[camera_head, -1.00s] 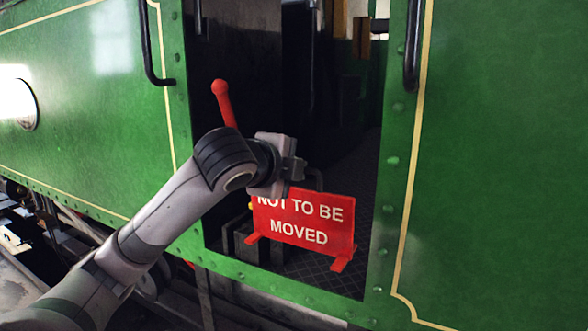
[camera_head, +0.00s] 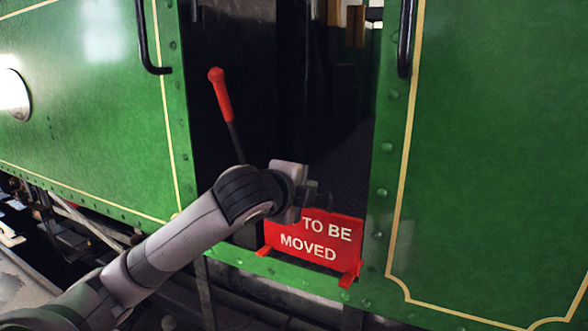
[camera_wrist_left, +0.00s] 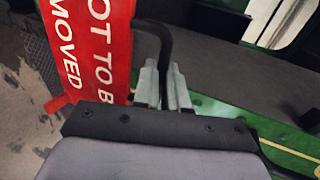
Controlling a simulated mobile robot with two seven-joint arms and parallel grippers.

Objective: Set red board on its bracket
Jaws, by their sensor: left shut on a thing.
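The red board (camera_head: 318,240) with white lettering stands roughly upright in the cab doorway, low down by the green sill. Its two red feet show at its lower corners, close to the sill; I cannot tell whether they touch it. My left gripper (camera_head: 314,192) is at the board's top and covers its upper left part. In the left wrist view the fingers (camera_wrist_left: 165,88) are shut on the board's black handle (camera_wrist_left: 160,32), with the board (camera_wrist_left: 92,45) to the left. I cannot make out a bracket. My right gripper is not in view.
A red-topped lever (camera_head: 220,92) stands inside the dark cab behind my arm. Black handrails (camera_head: 146,38) and (camera_head: 407,38) flank the doorway. The green sill (camera_head: 290,278) crosses below, and green side panels (camera_head: 490,160) close off both sides.

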